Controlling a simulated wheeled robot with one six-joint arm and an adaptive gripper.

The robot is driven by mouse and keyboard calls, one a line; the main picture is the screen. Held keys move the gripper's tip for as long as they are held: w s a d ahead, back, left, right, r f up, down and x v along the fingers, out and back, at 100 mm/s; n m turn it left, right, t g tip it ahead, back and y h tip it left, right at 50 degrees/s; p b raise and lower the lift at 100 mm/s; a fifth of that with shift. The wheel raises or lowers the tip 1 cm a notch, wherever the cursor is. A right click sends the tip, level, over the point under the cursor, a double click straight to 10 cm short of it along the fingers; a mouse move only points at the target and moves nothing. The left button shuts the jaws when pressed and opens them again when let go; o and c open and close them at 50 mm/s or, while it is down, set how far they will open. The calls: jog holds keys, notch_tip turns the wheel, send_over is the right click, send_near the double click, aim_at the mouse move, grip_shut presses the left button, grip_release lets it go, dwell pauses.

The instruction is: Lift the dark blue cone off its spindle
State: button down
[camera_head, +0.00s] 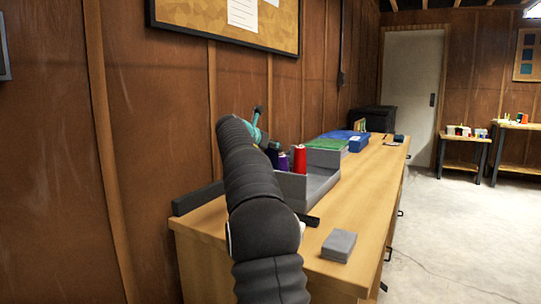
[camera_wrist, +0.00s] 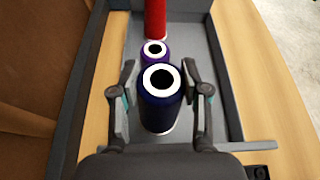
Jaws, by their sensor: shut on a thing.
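The dark blue cone (camera_wrist: 161,112) stands in the wrist view with its white-ringed top and dark hole facing the camera. My gripper (camera_wrist: 160,82) has one finger on each side of it and is shut on it. In the head view my arm hides most of the gripper, and a dark shape beside the purple cone (camera_head: 283,161) may be the blue cone. The purple cone (camera_wrist: 154,50) is just beyond the blue one in the wrist view. The spindle under the blue cone is hidden, so I cannot tell whether the cone is raised.
A red cone (camera_head: 299,159) stands beyond the purple one in the grey walled tray (camera_head: 322,187). The tray is on a wooden bench (camera_head: 375,190) along the wall. A grey box (camera_head: 339,245) lies near the front edge. Blue and green items (camera_head: 345,139) lie farther back.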

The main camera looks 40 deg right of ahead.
jog(key=s+d+b, duration=0.1)
jog(key=s+d, duration=0.2)
jog(key=s, duration=0.6)
jog(key=s+d+r, duration=0.1)
jog(key=s+d, duration=0.3)
jog(key=s, duration=0.5)
jog(key=shift+d+r+b, duration=0.25)
jog(key=shift+b, duration=0.15)
jog(key=shift+r+p, duration=0.9)
jog(key=shift+r, duration=1.1)
